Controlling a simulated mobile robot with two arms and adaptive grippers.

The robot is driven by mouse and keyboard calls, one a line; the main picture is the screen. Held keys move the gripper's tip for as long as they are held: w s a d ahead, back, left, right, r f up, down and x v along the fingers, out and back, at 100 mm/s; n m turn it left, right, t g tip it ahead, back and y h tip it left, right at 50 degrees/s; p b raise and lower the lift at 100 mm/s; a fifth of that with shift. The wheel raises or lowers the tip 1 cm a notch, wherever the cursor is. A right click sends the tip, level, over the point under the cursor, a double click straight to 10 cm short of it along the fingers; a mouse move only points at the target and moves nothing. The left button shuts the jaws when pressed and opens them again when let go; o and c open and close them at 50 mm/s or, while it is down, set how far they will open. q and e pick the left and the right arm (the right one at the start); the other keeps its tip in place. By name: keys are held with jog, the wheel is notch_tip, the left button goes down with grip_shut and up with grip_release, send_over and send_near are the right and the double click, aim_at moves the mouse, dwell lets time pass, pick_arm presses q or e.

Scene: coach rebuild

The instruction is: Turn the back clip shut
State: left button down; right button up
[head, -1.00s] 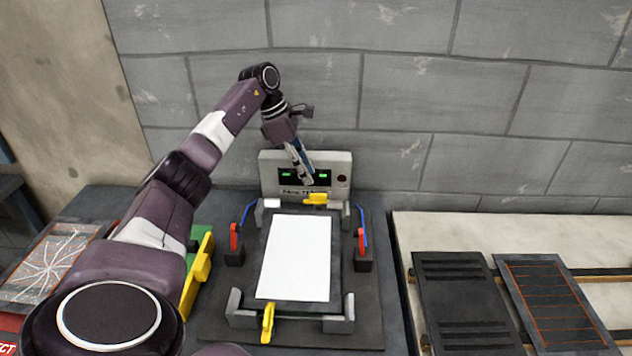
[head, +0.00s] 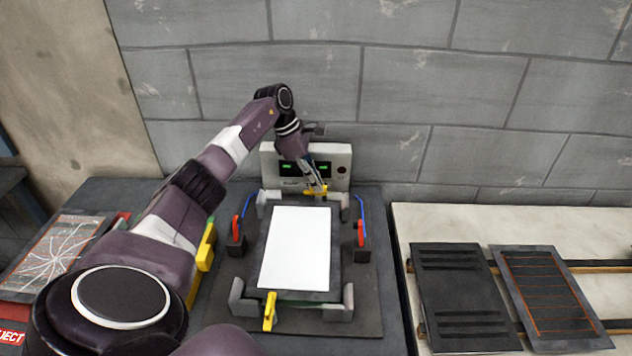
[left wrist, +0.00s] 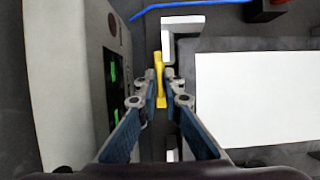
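The back clip (head: 316,191) is a yellow bar at the back edge of the black fixture (head: 368,300), lying left to right along that edge. My left gripper (head: 321,194) reaches down to it from above. In the left wrist view the back clip (left wrist: 159,80) stands between the two fingertips of my left gripper (left wrist: 160,85), one close on each side. I cannot tell whether they press on it. A white sheet (head: 296,248) lies flat in the fixture. A second yellow clip (head: 269,311) at the front edge points front to back. My right gripper is not in view.
A grey tester box (head: 342,160) with green displays stands just behind the clip. Dark panels (head: 460,300) lie on the right bench, and a cracked panel (head: 62,255) lies at the left.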

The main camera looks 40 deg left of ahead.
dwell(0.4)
pick_arm(q)
jog(key=shift+r+n, duration=0.1)
jog(key=shift+n, duration=0.2)
jog(key=n+y, duration=0.1)
jog(key=n, duration=0.1)
jog(key=shift+s+n+t+p, duration=0.15)
jog(key=shift+n+t+p, duration=0.15)
jog(key=shift+p, duration=0.1)
jog(key=n+y, duration=0.1)
jog(key=n, duration=0.2)
jog(key=shift+d+n+t+p, duration=0.15)
jog(key=shift+n+t+p, duration=0.15)
jog(key=shift+t+p, duration=0.1)
jog(key=n+y, duration=0.1)
jog(key=n, duration=0.1)
jog(key=shift+d+n, duration=0.1)
jog(key=shift+n, duration=0.3)
jog(key=n+y, duration=0.1)
jog(key=n, duration=0.2)
jog(key=shift+d+n+y+b, duration=0.1)
jog(key=shift+n+y+b, duration=0.2)
jog(key=shift+y, duration=0.1)
jog(key=shift+n+g+y+b, duration=0.4)
jog(key=shift+n+y+b, duration=0.4)
jog(key=shift+n, duration=1.5)
